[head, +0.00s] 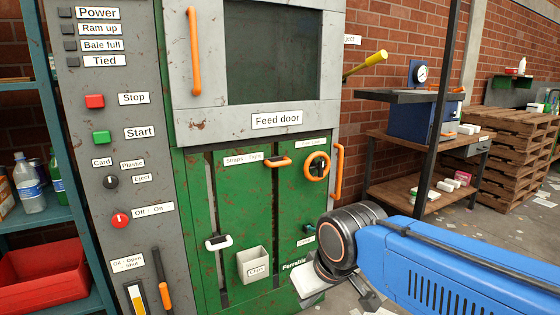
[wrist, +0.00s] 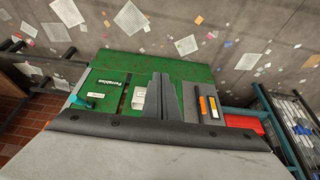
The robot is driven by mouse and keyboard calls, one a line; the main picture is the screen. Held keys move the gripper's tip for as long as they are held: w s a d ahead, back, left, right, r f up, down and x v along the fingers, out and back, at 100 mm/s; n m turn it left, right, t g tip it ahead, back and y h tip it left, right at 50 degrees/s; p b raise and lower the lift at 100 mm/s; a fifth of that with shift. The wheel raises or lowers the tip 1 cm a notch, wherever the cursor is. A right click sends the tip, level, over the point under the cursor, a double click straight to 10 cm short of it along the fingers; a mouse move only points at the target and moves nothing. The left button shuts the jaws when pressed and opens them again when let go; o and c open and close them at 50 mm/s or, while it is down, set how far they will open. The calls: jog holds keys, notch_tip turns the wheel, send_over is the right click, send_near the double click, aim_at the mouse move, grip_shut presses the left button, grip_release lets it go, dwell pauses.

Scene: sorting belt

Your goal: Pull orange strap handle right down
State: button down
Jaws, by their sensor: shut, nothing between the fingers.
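The orange strap handle (head: 278,162) on the right sits at the top of its dark vertical slot in the green panel (head: 255,205), beside the "Straps - Tight" label. The left strap handle (head: 218,242) is white and sits low in its own slot. My gripper shows in the wrist view (wrist: 160,78) with its dark fingers together and empty. It points towards the green panel's lower part and is apart from the orange handle. In the head view my wrist is low, right of the panel, and the fingertips are hard to make out. The orange handle is not clear in the wrist view.
An orange wheel (head: 317,166) and a tall orange door handle (head: 338,171) are right of the strap handle. A small grey bin (head: 253,265) juts from the panel below. The feed door (head: 285,119) is above. A workbench (head: 420,150) stands at right.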

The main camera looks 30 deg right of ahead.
jog(key=w+d+r, duration=0.5)
jog(key=w+r, duration=0.5)
jog(key=w, duration=0.3)
jog(key=w+d+r+t, duration=0.1)
jog(key=w+d+r, duration=0.5)
jog(key=w+r, duration=0.4)
jog(key=w+d+r, duration=0.6)
jog(key=w+r, duration=0.4)
jog(key=w, duration=0.6)
jog(key=shift+w+t, duration=0.3)
jog(key=shift+t, duration=0.1)
send_over(281, 164)
notch_tip(281, 164, down, 8)
jog(key=shift+w+a+r, duration=0.1)
jog(key=shift+r, duration=0.05)
notch_tip(281, 164, down, 3)
jog(key=shift+f, duration=0.1)
jog(key=shift+s+f, duration=0.25)
jog(key=shift+f, duration=0.4)
